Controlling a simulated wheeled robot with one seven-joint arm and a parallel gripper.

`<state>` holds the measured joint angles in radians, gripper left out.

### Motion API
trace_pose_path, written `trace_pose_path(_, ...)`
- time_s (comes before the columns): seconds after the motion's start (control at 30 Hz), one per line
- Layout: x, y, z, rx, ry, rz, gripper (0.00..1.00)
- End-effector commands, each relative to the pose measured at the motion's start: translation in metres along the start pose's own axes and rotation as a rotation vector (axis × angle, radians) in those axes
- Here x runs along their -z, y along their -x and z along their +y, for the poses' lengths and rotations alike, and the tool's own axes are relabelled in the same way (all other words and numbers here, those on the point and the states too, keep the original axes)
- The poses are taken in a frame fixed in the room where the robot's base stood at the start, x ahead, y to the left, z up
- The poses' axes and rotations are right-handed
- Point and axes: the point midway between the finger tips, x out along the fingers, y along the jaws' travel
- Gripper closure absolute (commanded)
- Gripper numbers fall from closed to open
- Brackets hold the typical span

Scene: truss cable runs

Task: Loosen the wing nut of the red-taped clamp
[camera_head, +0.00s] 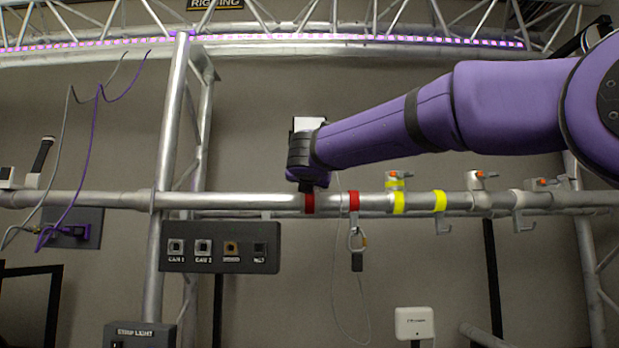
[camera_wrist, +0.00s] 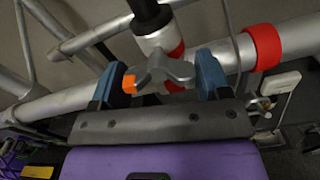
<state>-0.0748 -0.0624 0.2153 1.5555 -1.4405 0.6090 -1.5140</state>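In the wrist view, a grey metal wing nut (camera_wrist: 165,70) with one orange wing tip sits at the clamp on the pipe. Red tape (camera_wrist: 176,52) shows just behind it. The blue fingers of my gripper (camera_wrist: 160,84) stand apart, one on each side of the wings. The wing ends are very close to both fingers; I cannot tell whether they touch. In the head view my gripper (camera_head: 308,186) is at the horizontal pipe, right above a red tape band (camera_head: 309,204). It hides the clamp and wing nut there.
A second red band (camera_head: 353,202) is on the pipe to the right, with a carabiner (camera_head: 357,240) hanging by it. Yellow-banded (camera_head: 398,203) and plain clamps with orange-tipped nuts (camera_head: 482,175) stand farther right. A dark socket panel (camera_head: 219,247) hangs below left.

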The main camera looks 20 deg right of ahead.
Motion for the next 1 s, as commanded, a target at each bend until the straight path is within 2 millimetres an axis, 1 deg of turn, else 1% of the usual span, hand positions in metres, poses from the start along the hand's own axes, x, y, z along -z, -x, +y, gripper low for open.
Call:
trace_pose_path(0.03, 0.0, 0.0, 0.0, 0.0, 0.0, 0.001, 0.18)
trace_pose_path(0.07, 0.0, 0.0, 0.0, 0.0, 0.0, 0.0, 0.11)
trace_pose_path(0.33, -0.002, 0.001, 0.0, 0.0, -0.001, -0.003, 0.11)
trace_pose_path(0.47, -0.002, 0.008, 0.0, -0.001, -0.001, -0.004, 0.11)
trace_pose_path(0.57, -0.003, 0.022, 0.0, -0.002, -0.002, -0.004, 0.11)
trace_pose_path(0.8, -0.002, 0.068, 0.0, -0.002, -0.001, -0.004, 0.11)
trace_pose_path(1.0, -0.001, 0.096, 0.0, -0.001, -0.001, -0.003, 0.11)
